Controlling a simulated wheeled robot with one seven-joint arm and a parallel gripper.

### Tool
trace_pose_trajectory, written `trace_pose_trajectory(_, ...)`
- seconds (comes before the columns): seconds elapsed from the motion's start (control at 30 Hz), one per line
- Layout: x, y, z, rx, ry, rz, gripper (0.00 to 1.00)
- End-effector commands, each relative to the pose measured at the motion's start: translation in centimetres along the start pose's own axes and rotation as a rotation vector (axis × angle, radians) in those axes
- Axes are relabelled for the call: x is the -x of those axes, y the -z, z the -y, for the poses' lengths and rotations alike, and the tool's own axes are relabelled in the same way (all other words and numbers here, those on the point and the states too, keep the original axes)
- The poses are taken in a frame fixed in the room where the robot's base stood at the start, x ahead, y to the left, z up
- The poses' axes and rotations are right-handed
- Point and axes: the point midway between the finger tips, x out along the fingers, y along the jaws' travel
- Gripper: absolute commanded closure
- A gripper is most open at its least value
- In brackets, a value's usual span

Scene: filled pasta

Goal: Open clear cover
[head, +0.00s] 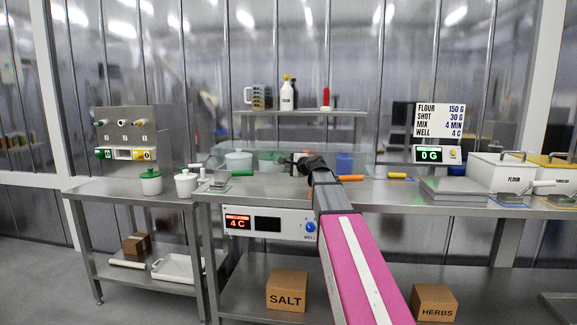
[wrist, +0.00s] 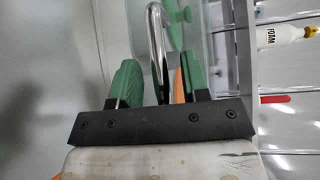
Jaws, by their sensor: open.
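The clear cover (head: 355,160) sits at the back of the middle counter in the head view. It is see-through and its edges are hard to make out. My gripper (head: 296,162) is at the cover's front, at the end of my outstretched arm. In the wrist view my gripper (wrist: 160,84) is open, with its two green finger pads apart. A curved chrome handle (wrist: 155,35) stands between the pads, with a gap visible on either side. Whether a pad touches it lower down is hidden by the black gripper bar.
Below the cover is a front panel (head: 268,223) reading 4 C, with a blue knob (head: 310,227). A shelf (head: 300,112) behind holds a white bottle (head: 287,95). White pots (head: 186,184) stand to the left, and an orange-handled tool (head: 350,178) lies right of my gripper.

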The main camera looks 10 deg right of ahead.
Motion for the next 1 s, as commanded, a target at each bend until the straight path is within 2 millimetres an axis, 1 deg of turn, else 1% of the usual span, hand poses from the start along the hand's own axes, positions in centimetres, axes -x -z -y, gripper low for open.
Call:
trace_pose_trajectory(0.03, -0.5, 0.1, 0.0, 0.000, 0.000, 0.000, 0.58)
trace_pose_trajectory(0.1, -0.6, 0.0, 0.0, 0.000, 0.000, -0.001, 0.58)
trace_pose_trajectory(0.3, -0.6, 0.0, 0.0, 0.000, 0.000, -0.001, 0.58)
trace_pose_trajectory(0.33, -0.6, 0.0, 0.0, 0.000, 0.000, -0.001, 0.61)
trace_pose_trajectory(0.37, -0.6, 0.0, 0.0, 0.000, 0.000, -0.001, 0.71)
trace_pose_trajectory(0.4, -0.6, 0.0, 0.0, 0.000, 0.000, -0.001, 0.84)
trace_pose_trajectory(0.43, -0.6, 0.0, 0.0, 0.000, 0.000, -0.001, 0.94)
trace_pose_trajectory(0.47, -0.6, 0.0, 0.0, 0.000, 0.000, -0.001, 1.00)
trace_pose_trajectory(0.77, -0.5, -0.1, 0.3, -0.006, -0.008, -0.001, 1.00)
trace_pose_trajectory(0.87, -0.3, -0.2, 1.0, -0.020, -0.022, -0.001, 1.00)
trace_pose_trajectory(1.0, 0.0, -0.5, 2.5, -0.057, -0.059, -0.002, 1.00)
